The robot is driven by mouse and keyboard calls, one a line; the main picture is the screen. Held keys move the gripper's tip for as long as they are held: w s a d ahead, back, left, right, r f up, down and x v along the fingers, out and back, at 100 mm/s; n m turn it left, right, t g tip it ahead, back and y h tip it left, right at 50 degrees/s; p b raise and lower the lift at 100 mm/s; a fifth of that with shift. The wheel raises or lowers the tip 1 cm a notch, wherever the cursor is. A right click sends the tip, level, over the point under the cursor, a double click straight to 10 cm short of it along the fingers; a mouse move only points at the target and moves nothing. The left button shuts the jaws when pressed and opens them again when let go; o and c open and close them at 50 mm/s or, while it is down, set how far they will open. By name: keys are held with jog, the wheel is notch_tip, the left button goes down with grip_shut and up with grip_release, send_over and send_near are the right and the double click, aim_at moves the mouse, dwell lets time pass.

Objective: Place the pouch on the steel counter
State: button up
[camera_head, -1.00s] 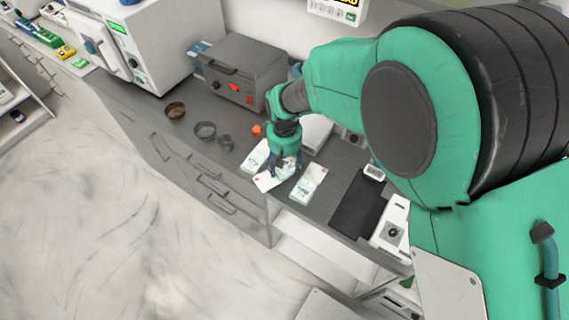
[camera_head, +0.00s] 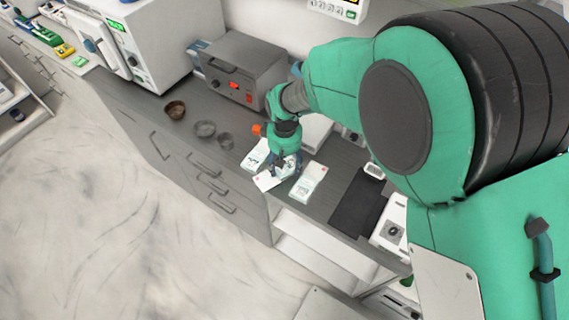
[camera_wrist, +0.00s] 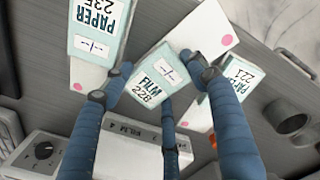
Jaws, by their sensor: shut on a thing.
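My gripper (camera_head: 284,166) is low over the front edge of the grey steel counter (camera_head: 140,112). The pouch's white end (camera_head: 265,181) also shows in the head view, tilted across the gap between two other pouches. I cannot tell whether it touches the counter. A "PAPER 235" pouch (camera_wrist: 98,38) lies to one side and another similar pouch (camera_wrist: 222,100) to the other.
A steel box with a red switch (camera_head: 242,68) and several round dishes (camera_head: 205,130) stand along the counter. A dark mat (camera_head: 358,205) and a white device (camera_head: 390,228) lie to the right. The pouches beside my gripper leave little free room there.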

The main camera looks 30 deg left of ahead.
aim_at(285, 167)
jog(key=shift+f, duration=0.2)
jog(key=o, duration=1.1)
jog(key=shift+o, duration=0.2)
jog(key=shift+r, duration=0.1)
notch_tip(285, 167, up, 12)
jog(key=shift+d, duration=0.1)
